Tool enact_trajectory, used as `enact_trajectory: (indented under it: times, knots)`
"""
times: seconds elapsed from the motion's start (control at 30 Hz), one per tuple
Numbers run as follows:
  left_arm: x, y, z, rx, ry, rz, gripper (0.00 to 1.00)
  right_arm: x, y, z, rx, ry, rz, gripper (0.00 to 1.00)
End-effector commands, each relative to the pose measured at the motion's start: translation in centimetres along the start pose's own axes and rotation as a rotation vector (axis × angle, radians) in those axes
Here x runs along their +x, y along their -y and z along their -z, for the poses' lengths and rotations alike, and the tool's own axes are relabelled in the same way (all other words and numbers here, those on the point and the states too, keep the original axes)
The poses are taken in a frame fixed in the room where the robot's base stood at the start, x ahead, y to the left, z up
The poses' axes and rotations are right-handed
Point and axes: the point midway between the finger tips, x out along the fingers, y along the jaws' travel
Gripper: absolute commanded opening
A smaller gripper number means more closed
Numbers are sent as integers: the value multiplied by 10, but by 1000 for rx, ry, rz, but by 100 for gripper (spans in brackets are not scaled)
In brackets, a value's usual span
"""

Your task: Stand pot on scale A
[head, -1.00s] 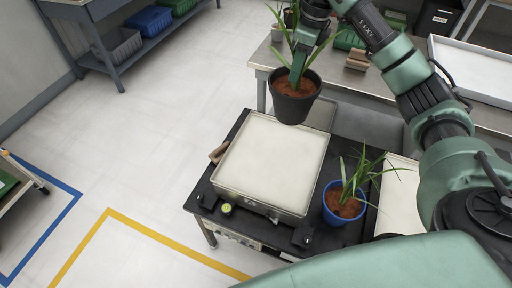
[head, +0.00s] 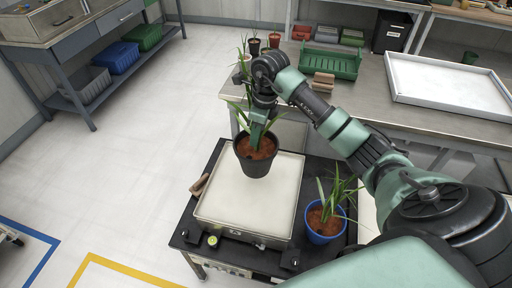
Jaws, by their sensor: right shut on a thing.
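A dark grey pot (head: 255,165) with brown soil and long green leaves is in my right gripper (head: 259,132), which is shut on it at the near side of the plant. The pot is upright over the back part of a pale, square weighing plate (head: 238,208) on a black bench. It seems to hang a little above the plate; I cannot tell the exact gap. Any letter on the scale is too small to read. My left gripper is not in view.
A blue pot (head: 322,236) with a plant stands just right of the plate. A brown block (head: 199,185) lies at its left edge. Behind are a grey table with several small pots, a green crate (head: 331,63) and a white tray (head: 448,84). The floor at left is clear.

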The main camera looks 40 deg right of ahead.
Motion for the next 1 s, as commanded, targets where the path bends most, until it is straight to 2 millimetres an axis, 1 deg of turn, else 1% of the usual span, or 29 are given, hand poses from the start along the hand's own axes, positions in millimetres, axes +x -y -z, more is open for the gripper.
enact_trajectory:
  times: [0.1, 0.37, 0.6, 0.87, 1.0]
  knots:
    - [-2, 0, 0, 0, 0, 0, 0, 12, 0, 1, 0, 4, 1, 0]
    - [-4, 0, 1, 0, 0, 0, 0, 27, 0, 3, -1, 4, 1, 0]
    - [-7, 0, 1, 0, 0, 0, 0, 58, 0, 8, 1, 4, 0, 0]
    - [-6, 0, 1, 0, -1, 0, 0, 60, 1, 8, -1, 5, 4, 0]
    - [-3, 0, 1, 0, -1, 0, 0, 64, 1, 9, -1, 4, 4, 0]
